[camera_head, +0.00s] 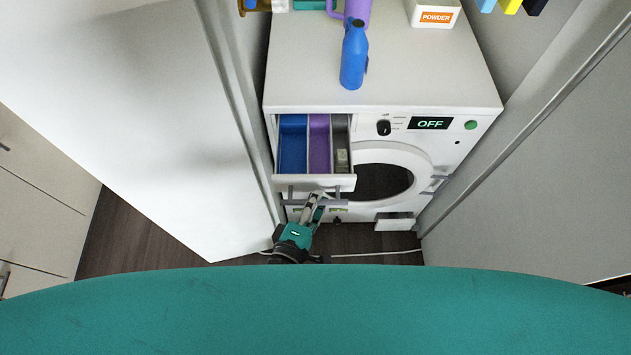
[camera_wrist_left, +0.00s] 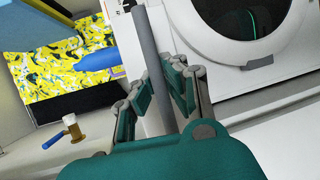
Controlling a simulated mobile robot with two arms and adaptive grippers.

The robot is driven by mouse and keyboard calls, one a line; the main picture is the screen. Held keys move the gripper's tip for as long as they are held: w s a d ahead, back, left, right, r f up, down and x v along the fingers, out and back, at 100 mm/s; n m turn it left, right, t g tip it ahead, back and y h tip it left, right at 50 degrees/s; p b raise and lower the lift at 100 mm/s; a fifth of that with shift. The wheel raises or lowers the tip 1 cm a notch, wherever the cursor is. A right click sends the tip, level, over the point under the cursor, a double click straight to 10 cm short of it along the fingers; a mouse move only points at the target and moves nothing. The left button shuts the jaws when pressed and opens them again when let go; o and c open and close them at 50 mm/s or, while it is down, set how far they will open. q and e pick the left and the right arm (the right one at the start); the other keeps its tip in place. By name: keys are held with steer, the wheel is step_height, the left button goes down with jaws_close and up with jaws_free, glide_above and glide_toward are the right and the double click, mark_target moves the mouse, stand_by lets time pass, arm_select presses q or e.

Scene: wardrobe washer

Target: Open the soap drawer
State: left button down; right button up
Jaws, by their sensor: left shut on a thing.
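The soap drawer (camera_head: 322,184) sticks out of the upper left of the white washing machine's front, and its inside shows from above. It has a blue, a purple and a grey compartment side by side. A grey bar handle (camera_head: 339,202) is on its front. My left gripper (camera_head: 314,202) is at this handle, its fingers shut on the bar. In the left wrist view the grey bar (camera_wrist_left: 145,45) passes between the fingers of the left gripper (camera_wrist_left: 157,95). My right gripper is in neither view.
The washing machine (camera_head: 310,60) stands between wardrobe walls. A blue bottle (camera_head: 353,60) and a powder box (camera_head: 433,14) are on its top. Its display (camera_head: 430,123) reads OFF. A small lower flap (camera_head: 394,222) sticks out at the bottom. A white door panel (camera_head: 130,90) is close on the left.

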arm_select(q)
steer(key=shift+s+r, duration=0.1)
steer(key=shift+s, duration=0.2)
steer(key=c, duration=1.3)
jaws_free()
steer(key=shift+c, duration=0.2)
steer(key=v, duration=1.2)
